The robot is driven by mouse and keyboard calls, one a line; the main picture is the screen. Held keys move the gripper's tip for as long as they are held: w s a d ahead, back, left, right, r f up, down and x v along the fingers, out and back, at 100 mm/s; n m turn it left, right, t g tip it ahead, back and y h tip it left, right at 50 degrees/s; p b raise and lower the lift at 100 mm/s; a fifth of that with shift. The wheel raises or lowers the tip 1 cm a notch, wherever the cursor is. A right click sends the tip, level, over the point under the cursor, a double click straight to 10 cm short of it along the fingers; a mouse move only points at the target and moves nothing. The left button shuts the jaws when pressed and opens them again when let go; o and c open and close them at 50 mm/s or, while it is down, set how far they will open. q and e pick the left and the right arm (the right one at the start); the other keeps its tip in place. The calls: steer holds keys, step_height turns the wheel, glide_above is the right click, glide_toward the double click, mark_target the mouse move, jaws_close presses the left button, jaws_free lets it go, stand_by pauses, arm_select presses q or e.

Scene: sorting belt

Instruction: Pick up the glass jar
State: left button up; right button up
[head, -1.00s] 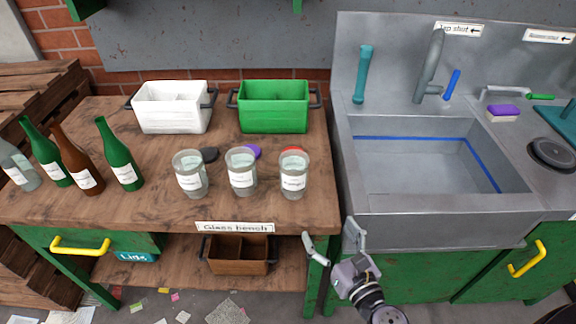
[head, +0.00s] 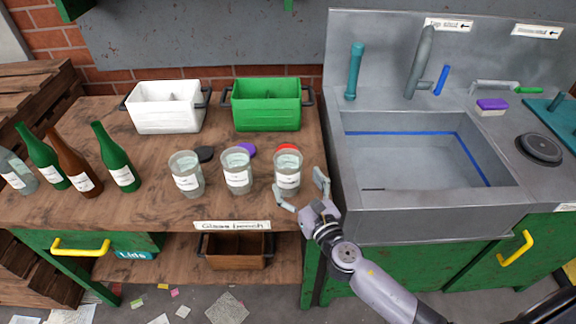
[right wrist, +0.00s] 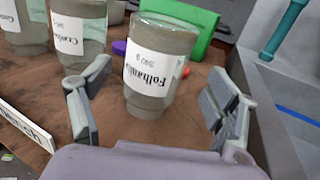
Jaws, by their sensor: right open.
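Three clear glass jars with white labels stand upright in a row on the wooden bench: a left jar (head: 187,174), a middle jar (head: 237,169) and a right jar (head: 287,171). My right gripper (head: 301,191) is open and empty at the front right of the right jar. In the right wrist view, that jar (right wrist: 154,68) stands ahead, between the two open fingers (right wrist: 158,103) in the picture and beyond their tips, seemingly untouched. The other two jars are at the left of that view. My left gripper is not in view.
Black, purple and red lids lie behind the jars. A white bin (head: 166,108) and a green bin (head: 266,106) stand at the back. Several bottles stand at the left. The metal sink (head: 425,150) borders the bench on the right.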

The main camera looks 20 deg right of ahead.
steer(key=w, duration=0.2)
steer(key=w+a, duration=0.1)
steer(key=w, duration=0.2)
steer(key=shift+w+p, duration=0.1)
steer(key=shift+p, duration=0.2)
steer(key=c, duration=1.3)
steer(key=shift+c, duration=0.5)
steer(key=shift+r, duration=0.1)
steer(key=shift+c, duration=0.2)
